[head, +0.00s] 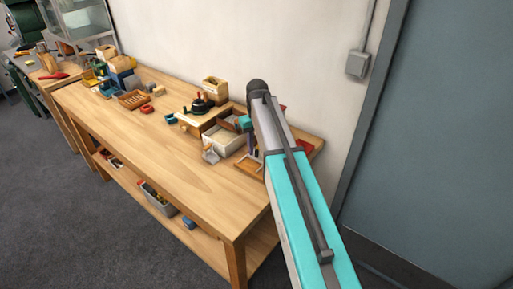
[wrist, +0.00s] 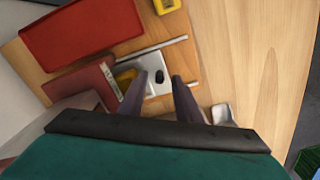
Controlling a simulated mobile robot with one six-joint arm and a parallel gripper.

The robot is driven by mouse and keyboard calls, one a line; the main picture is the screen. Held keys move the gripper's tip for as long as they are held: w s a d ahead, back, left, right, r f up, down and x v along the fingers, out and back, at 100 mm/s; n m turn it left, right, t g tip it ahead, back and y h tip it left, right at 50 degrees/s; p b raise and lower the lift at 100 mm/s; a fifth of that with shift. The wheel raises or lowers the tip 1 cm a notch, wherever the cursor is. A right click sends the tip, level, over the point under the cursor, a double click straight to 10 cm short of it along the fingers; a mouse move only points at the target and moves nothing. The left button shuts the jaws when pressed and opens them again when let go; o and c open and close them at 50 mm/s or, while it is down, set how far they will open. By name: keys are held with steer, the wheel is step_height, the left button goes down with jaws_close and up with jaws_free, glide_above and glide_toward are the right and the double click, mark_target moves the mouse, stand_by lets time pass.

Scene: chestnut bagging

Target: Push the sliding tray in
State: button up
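My gripper (wrist: 158,77) is open, its two dark fingers apart with nothing held between them. In the head view my gripper (head: 251,143) hangs low over the right end of the workbench, beside a cream open box (head: 222,141). In the wrist view a small white plate (wrist: 153,61) with a black spot shows beyond and between the fingertips. A silver bar (wrist: 152,48) runs beside it, and a yellow piece (wrist: 125,77) lies to its left. I cannot tell for sure which part is the sliding tray, or whether a finger touches anything.
A red flat tray (wrist: 80,30) lies at the upper left of the wrist view, with a dark red block (wrist: 80,85) below it. The wooden workbench (head: 160,165) is clear along its front. A small white scoop-like piece (head: 210,156) lies near the cream box. The wall stands close behind.

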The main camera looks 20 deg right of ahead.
step_height(320, 180, up, 13)
steer(key=p, duration=0.7)
steer(key=shift+s, duration=0.1)
stand_by(0.4)
